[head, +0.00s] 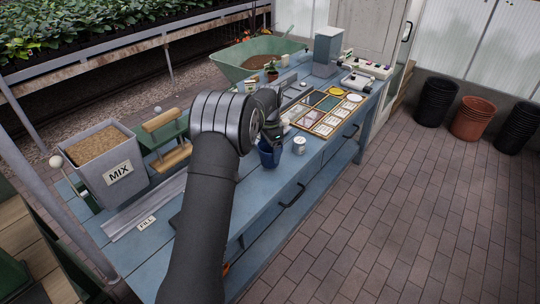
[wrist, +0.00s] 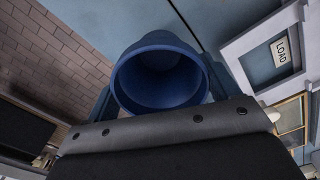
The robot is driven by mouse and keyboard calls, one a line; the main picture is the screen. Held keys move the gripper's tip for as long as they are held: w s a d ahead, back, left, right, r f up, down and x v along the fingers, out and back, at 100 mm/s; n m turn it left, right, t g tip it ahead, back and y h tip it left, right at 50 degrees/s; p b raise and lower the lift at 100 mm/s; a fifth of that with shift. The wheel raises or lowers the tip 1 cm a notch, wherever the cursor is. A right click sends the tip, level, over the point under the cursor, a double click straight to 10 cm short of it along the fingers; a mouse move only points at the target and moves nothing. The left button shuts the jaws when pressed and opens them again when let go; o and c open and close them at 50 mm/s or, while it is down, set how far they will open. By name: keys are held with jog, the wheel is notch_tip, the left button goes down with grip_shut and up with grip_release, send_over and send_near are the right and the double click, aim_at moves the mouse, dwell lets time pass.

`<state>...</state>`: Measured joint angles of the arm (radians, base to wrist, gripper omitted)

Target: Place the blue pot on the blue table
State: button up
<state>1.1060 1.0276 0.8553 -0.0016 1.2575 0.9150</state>
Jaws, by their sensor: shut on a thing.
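The blue pot (head: 269,154) is at my gripper (head: 266,140), low over the front part of the blue table (head: 257,202). In the wrist view the blue pot (wrist: 160,78) shows its round open mouth toward the camera, and its inside looks empty. My gripper (wrist: 160,92) is shut on the blue pot, with a finger on each side of it. The blue table also shows in the wrist view (wrist: 205,20). My arm hides part of the table, and I cannot tell whether the pot's base touches the tabletop.
A small white cup (head: 299,146) stands just right of the pot. Framed panels (head: 322,110) lie behind it. Bare tabletop lies in front of the pot.

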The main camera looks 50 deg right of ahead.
jog(key=shift+f, duration=1.5)
jog(key=shift+f, duration=0.1)
jog(key=o, duration=0.9)
notch_tip(320, 180, up, 12)
